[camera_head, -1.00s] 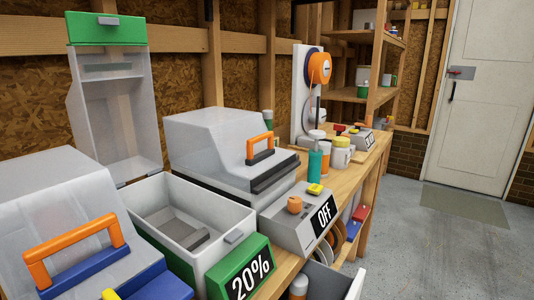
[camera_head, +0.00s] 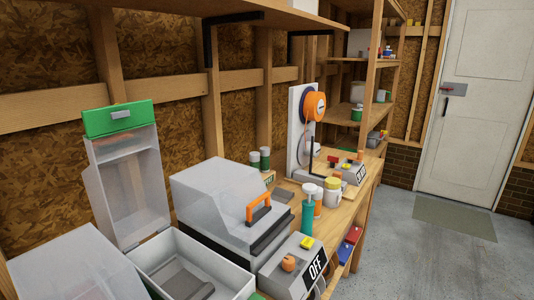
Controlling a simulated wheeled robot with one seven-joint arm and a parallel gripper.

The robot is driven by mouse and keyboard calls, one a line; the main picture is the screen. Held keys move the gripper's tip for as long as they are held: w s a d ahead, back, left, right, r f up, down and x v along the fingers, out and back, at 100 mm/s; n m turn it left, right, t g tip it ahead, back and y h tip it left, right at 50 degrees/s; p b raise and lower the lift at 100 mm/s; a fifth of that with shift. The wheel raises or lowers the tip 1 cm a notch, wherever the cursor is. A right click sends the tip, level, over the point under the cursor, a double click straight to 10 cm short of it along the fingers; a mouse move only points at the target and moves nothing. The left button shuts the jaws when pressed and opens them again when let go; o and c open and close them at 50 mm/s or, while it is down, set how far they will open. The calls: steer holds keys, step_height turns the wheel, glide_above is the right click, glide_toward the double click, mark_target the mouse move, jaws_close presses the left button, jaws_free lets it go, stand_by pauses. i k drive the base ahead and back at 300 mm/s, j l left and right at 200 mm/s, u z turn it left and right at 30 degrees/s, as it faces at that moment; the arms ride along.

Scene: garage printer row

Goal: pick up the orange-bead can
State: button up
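I cannot pick out the orange-bead can for certain. On the bench stand a teal bottle with a pale top (camera_head: 308,217), a narrow orange container (camera_head: 318,203) just behind it, and a white jar with a yellow lid (camera_head: 332,192) to their right. Two dark-capped canisters (camera_head: 260,159) stand farther back, near the wall. A green-and-white container (camera_head: 357,113) sits on the rear shelf. Contents are too small to make out. My gripper is not in view.
A grey box with an "OFF" display (camera_head: 298,265), a clear-hooded machine with an orange handle (camera_head: 235,205) and an open bin (camera_head: 205,258) fill the near bench. An orange spool stand (camera_head: 313,106) stands behind.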

mark_target(318, 198)
steer(key=i+l+u, duration=0.1)
steer(key=u, duration=0.9)
steer(key=i+l+u, duration=0.1)
steer(key=l+u, duration=0.3)
steer(key=l, duration=0.25)
steer(key=l+u, duration=0.4)
steer(key=l, duration=0.2)
steer(key=l+u, duration=0.4)
steer(key=l, duration=0.25)
steer(key=k, duration=0.05)
